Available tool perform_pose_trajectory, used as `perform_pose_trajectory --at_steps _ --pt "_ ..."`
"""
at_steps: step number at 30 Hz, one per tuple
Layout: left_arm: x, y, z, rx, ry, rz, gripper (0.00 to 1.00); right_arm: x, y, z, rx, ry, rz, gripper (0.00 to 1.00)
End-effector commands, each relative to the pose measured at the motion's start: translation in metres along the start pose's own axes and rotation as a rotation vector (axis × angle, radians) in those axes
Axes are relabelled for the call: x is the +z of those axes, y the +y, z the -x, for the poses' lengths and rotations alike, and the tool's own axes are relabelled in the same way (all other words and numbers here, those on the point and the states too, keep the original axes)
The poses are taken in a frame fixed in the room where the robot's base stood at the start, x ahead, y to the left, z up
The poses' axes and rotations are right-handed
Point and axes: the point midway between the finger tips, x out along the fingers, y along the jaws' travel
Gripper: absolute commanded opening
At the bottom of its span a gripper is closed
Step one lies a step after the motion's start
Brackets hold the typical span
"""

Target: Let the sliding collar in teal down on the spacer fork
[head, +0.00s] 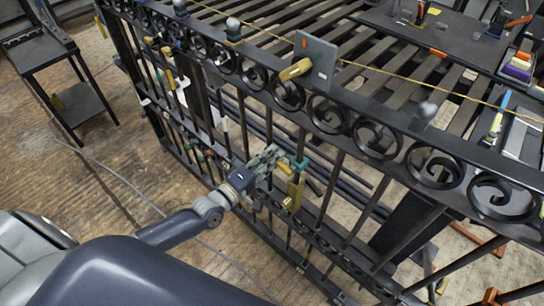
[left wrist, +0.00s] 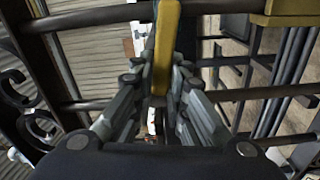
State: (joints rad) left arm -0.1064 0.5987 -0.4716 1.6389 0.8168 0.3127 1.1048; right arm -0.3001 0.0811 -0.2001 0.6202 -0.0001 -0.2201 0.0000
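The teal sliding collar (head: 299,163) sits around an upright bar of the black gate in the head view. A yellow handle (head: 284,167) sticks out from its side toward my arm. A brass-coloured piece, seemingly the spacer fork (head: 293,196), is on the same bar just below the collar. Whether they touch cannot be told. My left gripper (head: 272,158) is at the handle. In the left wrist view its fingers (left wrist: 165,75) lie close on both sides of the yellow handle (left wrist: 166,40) and appear shut on it. My right gripper is not in view.
The gate's top rail with scrolls (head: 330,114) runs above my gripper. A grey plate with a yellow handle (head: 316,62) stands on the rail. Neighbouring bars (head: 331,190) are close on both sides. A dark side table (head: 45,55) stands far left; floor before the gate is mostly clear.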

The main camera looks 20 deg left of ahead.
Motion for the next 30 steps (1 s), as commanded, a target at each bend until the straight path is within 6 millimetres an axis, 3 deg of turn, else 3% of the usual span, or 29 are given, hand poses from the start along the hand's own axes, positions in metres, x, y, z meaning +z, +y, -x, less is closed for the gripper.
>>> perform_pose_trajectory --at_steps 2,16,30 --pt "-0.001 0.001 0.0 0.003 0.001 0.0 0.33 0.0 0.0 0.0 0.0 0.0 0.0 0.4" --pt "0.0 0.0 0.008 0.001 0.0 -0.004 0.33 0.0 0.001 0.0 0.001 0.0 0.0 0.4" --pt "0.001 -0.001 0.089 -0.004 -0.002 -0.003 0.33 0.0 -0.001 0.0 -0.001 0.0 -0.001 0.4"
